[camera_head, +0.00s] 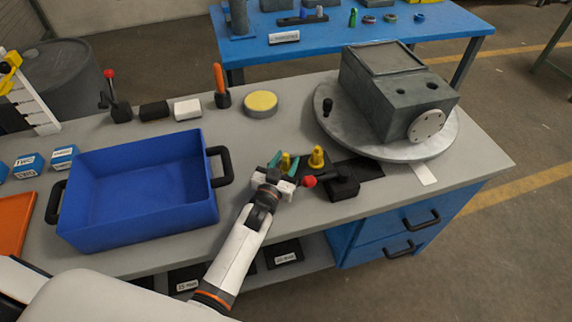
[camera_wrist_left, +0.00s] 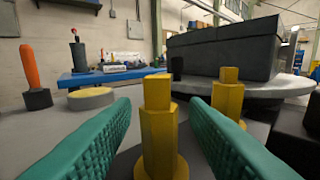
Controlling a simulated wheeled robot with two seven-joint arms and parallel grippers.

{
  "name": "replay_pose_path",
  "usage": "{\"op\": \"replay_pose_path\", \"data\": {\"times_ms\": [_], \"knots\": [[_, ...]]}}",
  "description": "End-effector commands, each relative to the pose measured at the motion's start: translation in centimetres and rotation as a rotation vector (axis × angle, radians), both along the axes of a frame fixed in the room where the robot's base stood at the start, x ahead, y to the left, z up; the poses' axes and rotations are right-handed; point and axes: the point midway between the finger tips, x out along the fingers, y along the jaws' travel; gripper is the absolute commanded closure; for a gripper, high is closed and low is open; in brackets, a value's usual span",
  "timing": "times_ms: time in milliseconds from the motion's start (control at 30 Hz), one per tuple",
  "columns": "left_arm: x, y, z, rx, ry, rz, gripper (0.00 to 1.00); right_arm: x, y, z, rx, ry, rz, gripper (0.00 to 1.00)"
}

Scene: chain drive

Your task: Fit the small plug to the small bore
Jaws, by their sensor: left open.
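Two yellow plugs with hexagonal bodies stand upright on a dark mat on the bench. One plug (camera_wrist_left: 160,130) stands between the open green fingers of my left gripper (camera_head: 281,162), with gaps on both sides in the left wrist view. The other plug (camera_head: 317,156) stands just to the right, outside the fingers; it also shows in the left wrist view (camera_wrist_left: 229,93). I cannot surely tell which is smaller. A grey housing (camera_head: 375,100) on a round turntable (camera_head: 350,140) has two dark bores in its top, a left bore (camera_head: 391,87) and a right bore (camera_head: 432,85). My right gripper is not in view.
A black fixture (camera_head: 343,184) with a red-knobbed lever (camera_head: 309,181) is close to the right of my left gripper. A blue bin (camera_head: 140,190) is on the left. A yellow-topped disc (camera_head: 261,103) and an orange-handled tool (camera_head: 220,85) stand behind.

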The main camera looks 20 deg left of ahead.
Motion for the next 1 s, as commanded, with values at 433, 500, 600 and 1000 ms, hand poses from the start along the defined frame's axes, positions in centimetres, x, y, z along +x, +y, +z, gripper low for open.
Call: {"op": "replay_pose_path", "data": {"times_ms": [433, 500, 600, 1000], "knots": [[0.2, 0.0, 0.0, 0.0, 0.0, 0.0, 0.91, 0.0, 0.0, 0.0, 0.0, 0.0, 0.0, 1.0], [0.2, 0.0, 0.0, 0.0, 0.001, 0.0, 1.0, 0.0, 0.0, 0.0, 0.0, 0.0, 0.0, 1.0], [0.2, 0.0, 0.0, 0.0, 0.0, 0.0, 1.0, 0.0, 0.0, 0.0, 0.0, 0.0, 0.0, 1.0], [0.2, 0.0, 3.4, 0.002, -0.005, -0.001, 1.0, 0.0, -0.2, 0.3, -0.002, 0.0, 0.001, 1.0]]}}
